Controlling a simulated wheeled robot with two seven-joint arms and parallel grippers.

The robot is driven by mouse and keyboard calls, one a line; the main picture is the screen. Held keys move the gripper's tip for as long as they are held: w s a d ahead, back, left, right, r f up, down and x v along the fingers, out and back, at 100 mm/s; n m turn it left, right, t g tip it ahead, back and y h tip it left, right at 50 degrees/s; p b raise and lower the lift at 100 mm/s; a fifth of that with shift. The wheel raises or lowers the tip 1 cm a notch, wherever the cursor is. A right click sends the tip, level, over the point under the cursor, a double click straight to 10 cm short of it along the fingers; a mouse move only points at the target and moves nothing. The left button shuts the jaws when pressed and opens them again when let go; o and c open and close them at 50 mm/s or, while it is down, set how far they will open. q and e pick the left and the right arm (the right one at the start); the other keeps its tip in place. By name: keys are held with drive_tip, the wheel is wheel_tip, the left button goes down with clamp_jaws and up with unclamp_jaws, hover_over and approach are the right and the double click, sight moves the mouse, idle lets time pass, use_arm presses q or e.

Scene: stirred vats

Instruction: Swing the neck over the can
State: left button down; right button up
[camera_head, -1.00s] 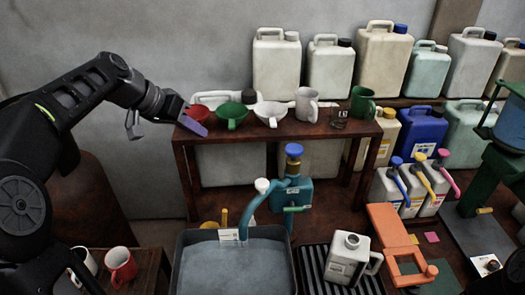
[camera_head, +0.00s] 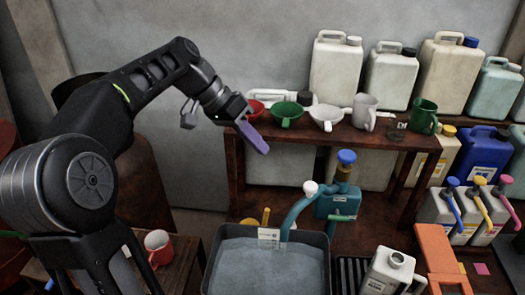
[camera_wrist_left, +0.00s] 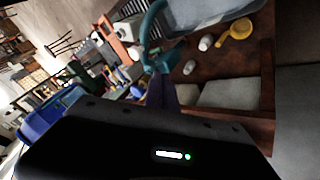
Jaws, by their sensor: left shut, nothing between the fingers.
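The teal curved neck (camera_head: 298,212), with a white cap at its bend, rises from a teal pump body (camera_head: 338,204) with a blue knob. Its lower end hangs over the grey vat (camera_head: 213,268) of grey liquid. The white can (camera_head: 392,271) stands right of the vat, cut by the bottom edge; its mouth has no neck over it. My left gripper (camera_head: 262,147) is shut and empty, with purple fingers, above and left of the neck, touching nothing I can make out. In the left wrist view its fingers (camera_wrist_left: 162,92) point toward the neck (camera_wrist_left: 150,32). My right gripper is out of view.
A wooden shelf (camera_head: 300,135) behind the fingers bears red, green and white funnels and mugs. An orange stand (camera_head: 438,250) is right of the can. A red mug (camera_head: 158,248) sits on a low table at left. Several jugs with coloured pumps stand at far right.

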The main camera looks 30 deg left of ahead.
use_arm(q)
drive_tip(key=w+d+f+b, duration=0.2)
drive_tip(key=d+f+b, duration=0.1)
drive_tip(key=d+f, duration=0.4)
drive_tip(key=shift+d, duration=0.7)
drive_tip(key=shift+d, duration=0.1)
